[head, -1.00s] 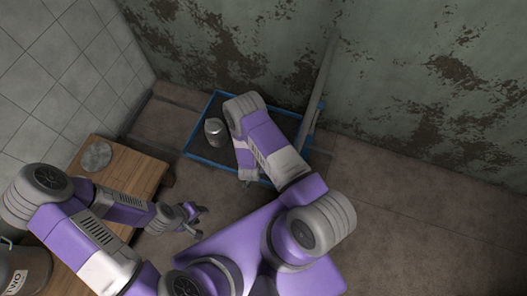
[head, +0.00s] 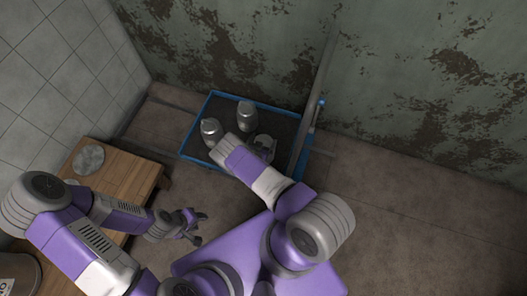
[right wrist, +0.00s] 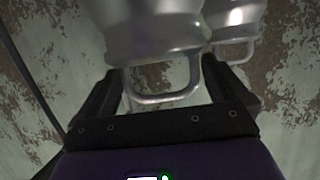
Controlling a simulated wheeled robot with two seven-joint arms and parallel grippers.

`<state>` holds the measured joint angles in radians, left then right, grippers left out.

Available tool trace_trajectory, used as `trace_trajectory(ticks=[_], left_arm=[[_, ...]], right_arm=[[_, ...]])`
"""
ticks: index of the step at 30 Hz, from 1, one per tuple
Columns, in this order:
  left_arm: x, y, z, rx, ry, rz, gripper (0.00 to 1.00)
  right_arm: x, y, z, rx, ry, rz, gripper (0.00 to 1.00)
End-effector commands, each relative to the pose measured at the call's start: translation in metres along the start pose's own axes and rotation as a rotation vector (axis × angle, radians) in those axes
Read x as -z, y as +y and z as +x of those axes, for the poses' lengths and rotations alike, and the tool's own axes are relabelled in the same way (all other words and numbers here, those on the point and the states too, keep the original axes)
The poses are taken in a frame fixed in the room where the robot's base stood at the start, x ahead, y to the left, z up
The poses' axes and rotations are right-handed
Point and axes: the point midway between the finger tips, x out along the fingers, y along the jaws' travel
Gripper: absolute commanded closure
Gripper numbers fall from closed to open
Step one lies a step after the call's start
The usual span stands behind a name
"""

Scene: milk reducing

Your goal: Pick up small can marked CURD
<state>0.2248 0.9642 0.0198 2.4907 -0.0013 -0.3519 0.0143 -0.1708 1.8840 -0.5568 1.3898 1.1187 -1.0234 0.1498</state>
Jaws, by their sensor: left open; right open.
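Two grey metal cans stand in a blue-edged tray in the head view, a left can (head: 211,131) and a can farther back (head: 246,115). No CURD marking is readable on either. A grey shape (head: 265,143) beside my right arm is too small to identify surely. The right wrist view shows a shiny near can (right wrist: 155,25) with a looped handle ahead of my open right gripper (right wrist: 165,92); its fingers flank the handle without visibly closing on it. A second can (right wrist: 236,20) stands behind, to the right. My left gripper (head: 195,222) is open and empty, away from the tray.
The blue-edged tray (head: 196,154) lies on the floor near the stained wall, with a slanted grey pipe at its right. A wooden table (head: 130,172) with a round grey lid (head: 89,160) stands left. A labelled pail (head: 18,275) shows at bottom left. Floor at right is clear.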

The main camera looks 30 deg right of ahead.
Motion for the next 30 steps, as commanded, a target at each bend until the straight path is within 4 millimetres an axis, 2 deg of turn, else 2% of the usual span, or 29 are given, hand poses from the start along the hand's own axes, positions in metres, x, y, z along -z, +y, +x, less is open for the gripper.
trace_trajectory(ticks=[3,9,10,27,28,29,30], left_arm=[[0.0001,-0.0012,0.0031,0.0,0.0,0.0,0.57],[0.0001,-0.0008,0.0023,0.0,0.0,0.0,0.57],[0.0,-0.0008,0.0023,0.0,0.0,0.0,0.57],[0.0001,-0.0009,0.0023,0.0,0.0,0.0,0.57],[0.0001,-0.0009,0.0023,0.0,0.0,0.0,0.57],[0.0001,-0.0009,0.0023,0.0,0.0,0.0,0.57],[0.0001,-0.0009,0.0023,0.0,0.0,0.0,0.57]], right_arm=[[0.0,-0.0004,0.0073,0.001,0.001,0.001,0.0],[0.001,-0.0005,0.0073,0.001,0.0,0.0,0.0],[0.001,-0.0005,0.0073,0.001,0.0,0.0,0.03],[0.0006,-0.0007,0.0069,0.001,-0.001,0.001,0.9],[0.0038,-0.002,0.0077,0.003,0.007,0.003,0.91],[0.0037,-0.002,0.0076,0.003,0.007,0.003,0.97],[0.0035,-0.002,0.0076,0.003,0.006,0.003,0.96]])
